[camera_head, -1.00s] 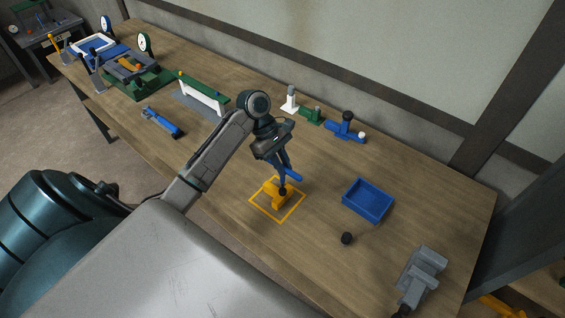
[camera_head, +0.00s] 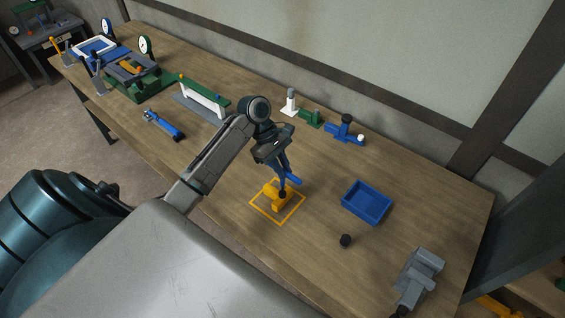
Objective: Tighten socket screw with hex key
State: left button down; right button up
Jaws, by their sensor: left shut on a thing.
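My left gripper (camera_head: 284,172) comes down over the workpiece and is shut on a blue tool, which I take to be the hex key (camera_head: 293,179). The tool's lower end is hidden or too small to make out. Below it, a yellow block (camera_head: 272,196) sits inside a yellow square outline on the bench. A dark screw head (camera_head: 283,195) shows at the block's right side, right under the gripper. I cannot tell whether the key is seated in the screw. My right gripper is out of view.
A grey vise (camera_head: 422,268) stands near the right edge. Blue and green fixtures (camera_head: 345,129) line the back. A blue tool (camera_head: 163,126) lies left. Bench (camera_head: 235,190) around the outline is clear.

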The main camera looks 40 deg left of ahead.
pick_arm(q)
jog(key=shift+f, duration=0.8)
jog(key=shift+r, duration=0.1)
jog(key=shift+p, duration=0.7)
jog(key=shift+f, duration=0.2)
